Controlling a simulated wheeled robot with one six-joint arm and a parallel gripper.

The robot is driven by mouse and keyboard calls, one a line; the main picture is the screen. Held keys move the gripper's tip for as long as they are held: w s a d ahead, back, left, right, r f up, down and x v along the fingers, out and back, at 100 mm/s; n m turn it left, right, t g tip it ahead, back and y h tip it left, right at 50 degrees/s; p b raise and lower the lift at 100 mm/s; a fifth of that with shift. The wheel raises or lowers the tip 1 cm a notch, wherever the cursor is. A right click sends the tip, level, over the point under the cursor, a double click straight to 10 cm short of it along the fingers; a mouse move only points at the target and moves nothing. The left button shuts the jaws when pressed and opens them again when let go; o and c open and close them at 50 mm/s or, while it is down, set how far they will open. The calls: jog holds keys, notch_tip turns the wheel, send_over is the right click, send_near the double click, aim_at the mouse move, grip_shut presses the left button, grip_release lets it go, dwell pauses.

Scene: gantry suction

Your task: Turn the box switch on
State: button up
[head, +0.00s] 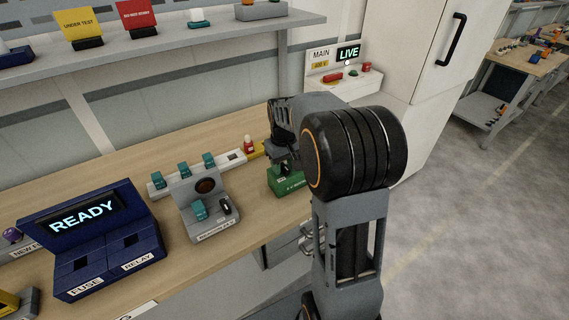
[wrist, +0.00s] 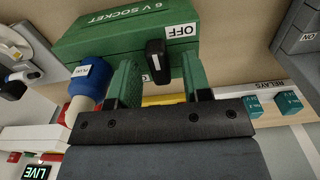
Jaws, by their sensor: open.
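The green box, labelled "6 V SOCKET" in the wrist view (wrist: 115,30), sits on the bench and also shows below my gripper in the head view (head: 286,183). Its black switch lever (wrist: 155,55) stands beside an "OFF" label (wrist: 182,31). My gripper (wrist: 160,75) is open, with its two green fingers on either side of the lever. Gaps show between the lever and both fingers, so I see no contact. In the head view my gripper (head: 284,163) is just above the box, and the lever is hidden there.
A blue, white and red part (wrist: 86,88) stands close beside one finger. A grey switch unit (head: 205,205) and a blue "READY" console (head: 90,240) stand to the left on the bench. A panel with a "LIVE" display (head: 347,54) is behind, near a white cabinet (head: 400,90).

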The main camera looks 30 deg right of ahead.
jog(key=shift+d, duration=0.1)
grip_shut()
dwell(0.4)
jog(key=n, duration=1.1)
jog(key=shift+w+n+p, duration=0.1)
jog(key=shift+n+p, duration=0.2)
jog(key=shift+p, duration=0.1)
dwell(0.4)
grip_release()
